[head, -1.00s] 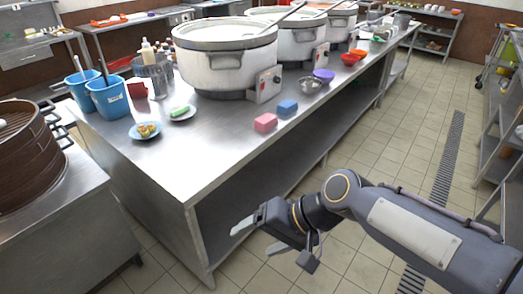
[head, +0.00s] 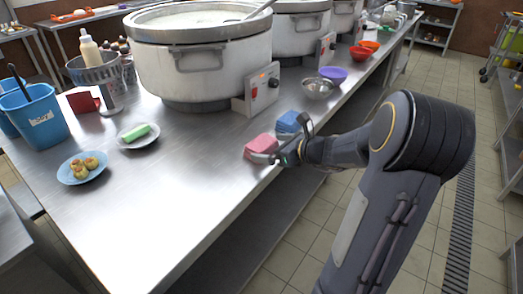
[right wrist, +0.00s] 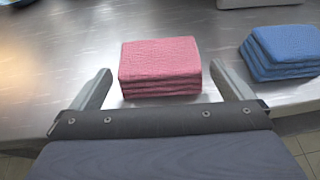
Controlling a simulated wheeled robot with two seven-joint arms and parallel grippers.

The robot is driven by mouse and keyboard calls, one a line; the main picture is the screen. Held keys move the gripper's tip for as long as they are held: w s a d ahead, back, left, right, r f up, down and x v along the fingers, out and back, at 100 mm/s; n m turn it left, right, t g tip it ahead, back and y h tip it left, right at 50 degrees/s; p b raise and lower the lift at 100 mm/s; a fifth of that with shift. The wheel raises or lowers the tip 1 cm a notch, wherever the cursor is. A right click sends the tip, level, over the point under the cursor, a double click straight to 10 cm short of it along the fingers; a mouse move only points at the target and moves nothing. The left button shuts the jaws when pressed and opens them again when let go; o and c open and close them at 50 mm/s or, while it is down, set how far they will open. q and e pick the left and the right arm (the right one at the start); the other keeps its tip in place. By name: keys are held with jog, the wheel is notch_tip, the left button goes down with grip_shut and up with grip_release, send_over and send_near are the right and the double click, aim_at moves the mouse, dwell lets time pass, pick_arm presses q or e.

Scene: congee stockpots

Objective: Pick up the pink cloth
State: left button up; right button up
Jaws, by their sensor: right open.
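The pink cloth (head: 262,145) is a folded stack lying on the steel counter near its front edge. In the right wrist view the pink cloth (right wrist: 160,68) sits ahead of and between the two fingers. My right gripper (head: 266,157) is at the counter edge beside the cloth. It is open and empty, with one finger to each side in the right wrist view (right wrist: 168,88). The near part of the cloth lies close to the fingertips; I cannot tell whether they touch it. My left gripper is not in view.
A folded blue cloth (head: 288,122) lies just right of the pink one. A large stockpot (head: 205,65) with a control box (head: 258,92) stands behind.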

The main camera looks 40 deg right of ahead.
aim_at(258, 146)
jog(key=x, duration=0.5)
jog(key=shift+w+a+b, duration=0.2)
jog(key=shift+b, duration=0.15)
jog(key=c, duration=0.7)
